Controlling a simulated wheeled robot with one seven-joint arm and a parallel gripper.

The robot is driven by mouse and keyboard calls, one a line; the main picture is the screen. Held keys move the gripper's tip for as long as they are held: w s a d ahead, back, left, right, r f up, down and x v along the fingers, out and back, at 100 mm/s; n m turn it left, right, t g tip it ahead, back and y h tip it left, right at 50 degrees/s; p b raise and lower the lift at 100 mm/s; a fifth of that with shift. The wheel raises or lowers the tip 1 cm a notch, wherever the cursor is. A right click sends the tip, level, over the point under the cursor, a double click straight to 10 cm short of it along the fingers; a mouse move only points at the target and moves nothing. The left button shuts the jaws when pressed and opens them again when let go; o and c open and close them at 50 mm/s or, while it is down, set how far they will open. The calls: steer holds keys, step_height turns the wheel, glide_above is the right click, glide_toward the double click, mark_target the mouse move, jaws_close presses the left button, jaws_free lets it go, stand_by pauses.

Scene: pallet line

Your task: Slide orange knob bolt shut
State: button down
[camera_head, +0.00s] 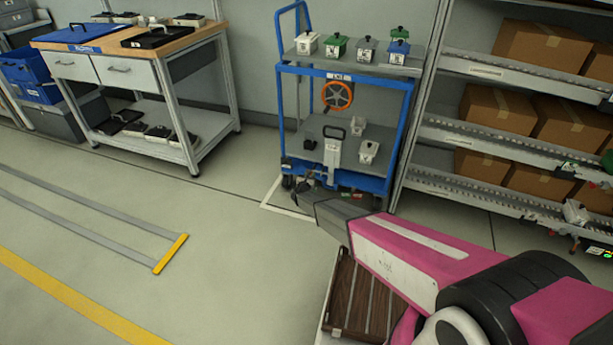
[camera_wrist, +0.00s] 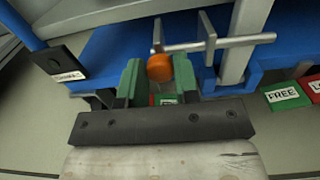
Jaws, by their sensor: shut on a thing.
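In the wrist view, the orange knob (camera_wrist: 160,67) sits between the two green fingers of my gripper (camera_wrist: 158,82), which is shut on it. A grey bolt rod (camera_wrist: 235,41) runs to the right from near the knob, past an upright grey bracket (camera_wrist: 207,38) on the blue frame of the cart. The far end of the rod is free on the right in this view. In the head view, my pink and grey arm reaches to the low front of the blue cart (camera_head: 345,182), and the knob and fingertips are hard to make out there.
In the wrist view, a green FREE label (camera_wrist: 286,95) and a red label (camera_wrist: 314,88) are at the right. The cart carries several small lidded pots and an orange handwheel (camera_head: 337,94). A shelf rack (camera_head: 500,140) with cartons stands close on the right.

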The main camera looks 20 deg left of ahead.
steer(key=shift+d, duration=0.25)
steer(key=c, duration=0.9)
jaws_free()
steer(key=shift+o, duration=0.2)
steer(key=s, duration=1.1)
steer(key=shift+a, duration=0.4)
steer(key=shift+w, duration=0.1)
